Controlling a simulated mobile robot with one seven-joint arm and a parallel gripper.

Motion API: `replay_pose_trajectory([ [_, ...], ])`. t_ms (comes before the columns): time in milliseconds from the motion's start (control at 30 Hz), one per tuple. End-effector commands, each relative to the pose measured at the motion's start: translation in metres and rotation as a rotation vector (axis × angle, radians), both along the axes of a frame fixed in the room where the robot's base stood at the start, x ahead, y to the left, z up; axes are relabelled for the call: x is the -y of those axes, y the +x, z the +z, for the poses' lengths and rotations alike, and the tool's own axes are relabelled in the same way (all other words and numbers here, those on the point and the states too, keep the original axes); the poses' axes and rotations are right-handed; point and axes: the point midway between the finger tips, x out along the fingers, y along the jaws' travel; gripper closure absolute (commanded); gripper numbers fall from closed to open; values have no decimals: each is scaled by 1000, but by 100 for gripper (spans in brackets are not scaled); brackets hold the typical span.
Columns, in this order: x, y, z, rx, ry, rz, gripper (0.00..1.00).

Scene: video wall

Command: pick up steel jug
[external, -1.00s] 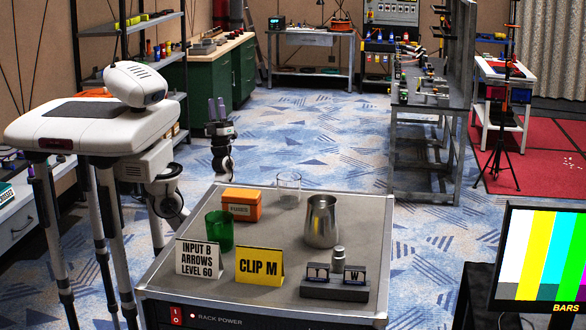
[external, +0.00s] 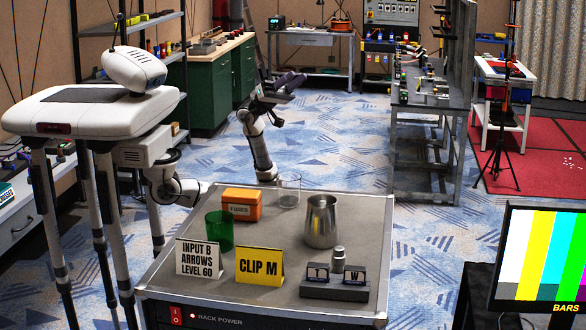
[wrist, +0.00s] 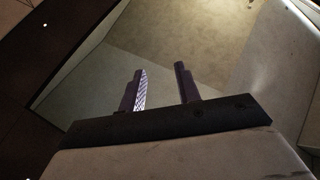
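The steel jug (external: 321,222) stands upright on the grey top of a rack cart (external: 368,212), right of centre in the external view. It has a handle and an open top. My gripper (external: 292,82) is raised beyond the cart's far edge, up and to the left of the jug in the picture, well apart from it. In the wrist view my gripper (wrist: 160,70) has its two fingers apart with nothing between them. The jug is not seen in the wrist view, which shows plain dim surfaces.
Clear cart top lies right of the jug.

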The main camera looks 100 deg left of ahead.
Motion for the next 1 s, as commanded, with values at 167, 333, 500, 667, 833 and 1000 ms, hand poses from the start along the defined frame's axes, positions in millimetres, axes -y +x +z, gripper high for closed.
replay_pose_trajectory([
  [167,135,30,-27,-444,195,-204,67],
  [333,201,33,-83,-832,361,-175,67],
  [500,219,27,-129,-1131,481,-6,67],
  [667,213,20,-152,-1287,532,154,67],
  [833,211,24,-168,-1333,543,208,67],
  [1000,214,47,-192,-1333,542,209,67],
])
